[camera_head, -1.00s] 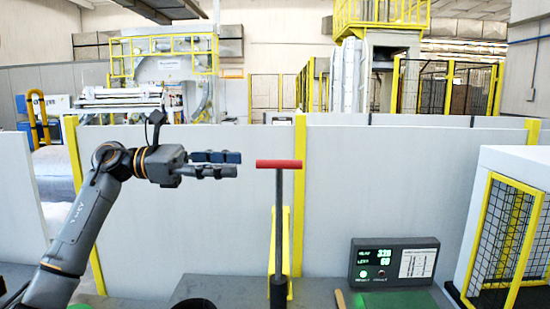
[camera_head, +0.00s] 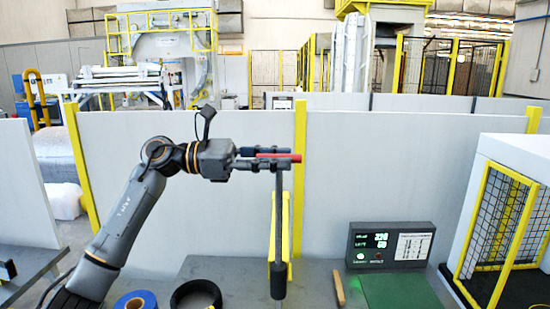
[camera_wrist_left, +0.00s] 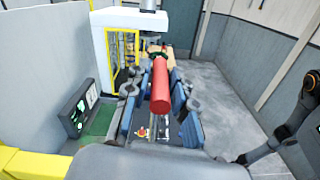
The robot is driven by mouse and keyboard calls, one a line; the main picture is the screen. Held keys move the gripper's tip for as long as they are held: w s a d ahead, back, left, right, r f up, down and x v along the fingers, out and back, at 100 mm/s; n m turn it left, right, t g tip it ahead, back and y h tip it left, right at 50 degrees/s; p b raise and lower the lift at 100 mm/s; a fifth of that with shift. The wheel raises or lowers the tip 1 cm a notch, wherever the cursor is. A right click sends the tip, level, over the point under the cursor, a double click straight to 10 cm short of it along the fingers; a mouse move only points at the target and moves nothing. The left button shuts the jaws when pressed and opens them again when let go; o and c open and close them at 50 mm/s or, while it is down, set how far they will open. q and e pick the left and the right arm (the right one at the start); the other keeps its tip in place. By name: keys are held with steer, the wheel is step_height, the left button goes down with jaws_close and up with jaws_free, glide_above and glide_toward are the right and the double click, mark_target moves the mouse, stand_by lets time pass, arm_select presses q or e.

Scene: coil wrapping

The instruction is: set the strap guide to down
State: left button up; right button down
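The strap guide appears to be the upright dark lever (camera_head: 278,215) with a red crossbar handle (camera_head: 291,158), in the middle of the head view. My left gripper (camera_head: 276,158) is at the handle, with one finger on each side of it. In the left wrist view the red handle (camera_wrist_left: 161,88) lies lengthwise between the blue finger pads (camera_wrist_left: 160,118). Gaps show beside the handle, so the fingers look open around it. The fingers hide part of the handle in the head view. My right gripper (camera_wrist_left: 243,158) seems to show small at lower right in the wrist view; its fingers are unclear.
A control box (camera_head: 390,246) with green digits stands right of the lever, by a green mat (camera_head: 400,291). A blue roll (camera_head: 136,301) and a black ring (camera_head: 196,296) lie left on the grey bench. A yellow-framed mesh cage (camera_head: 497,235) stands at right; grey panels (camera_head: 400,165) stand behind.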

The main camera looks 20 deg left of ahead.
mark_target(276, 266)
arm_select(q)
jaws_close()
steer(key=shift+f, duration=0.25)
step_height(276, 266, down, 21)
steer(key=b, duration=1.9)
steer(key=shift+f+b, duration=0.45)
steer(key=shift+b, duration=0.05)
steer(key=shift+f, duration=0.15)
